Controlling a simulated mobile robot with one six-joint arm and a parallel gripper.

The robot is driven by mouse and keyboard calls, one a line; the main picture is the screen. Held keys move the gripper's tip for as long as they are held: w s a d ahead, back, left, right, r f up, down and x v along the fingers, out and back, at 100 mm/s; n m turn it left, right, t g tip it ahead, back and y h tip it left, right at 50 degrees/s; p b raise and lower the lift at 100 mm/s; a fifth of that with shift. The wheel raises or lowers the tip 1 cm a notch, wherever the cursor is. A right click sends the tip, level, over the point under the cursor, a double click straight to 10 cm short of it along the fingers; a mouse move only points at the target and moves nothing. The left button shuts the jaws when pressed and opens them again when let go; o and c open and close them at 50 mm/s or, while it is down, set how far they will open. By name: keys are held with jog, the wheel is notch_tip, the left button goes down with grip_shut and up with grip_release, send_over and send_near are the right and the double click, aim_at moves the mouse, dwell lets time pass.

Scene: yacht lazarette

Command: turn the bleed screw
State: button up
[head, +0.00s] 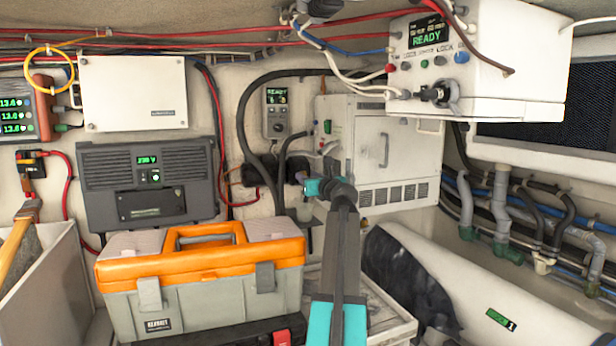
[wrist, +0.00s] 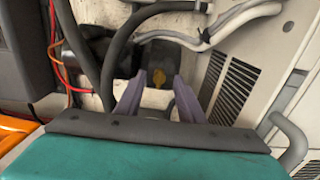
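In the head view my gripper (head: 304,180) is at the end of my arm, near the wall left of the white cabinet. The yellow piece is not distinguishable there; my arm and the fittings hide that area.
The white vented cabinet (head: 380,150) stands close on the right. Dark hoses (wrist: 85,50) and pale cables (wrist: 225,25) run near the fingers. An orange and grey toolbox (head: 200,290) stands below left. A white control box (head: 480,70) hangs at upper right.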

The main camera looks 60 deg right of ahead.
jog(key=shift+w+d, duration=0.25)
jog(key=shift+w, duration=0.1)
jog(key=shift+c, duration=0.4)
grip_shut()
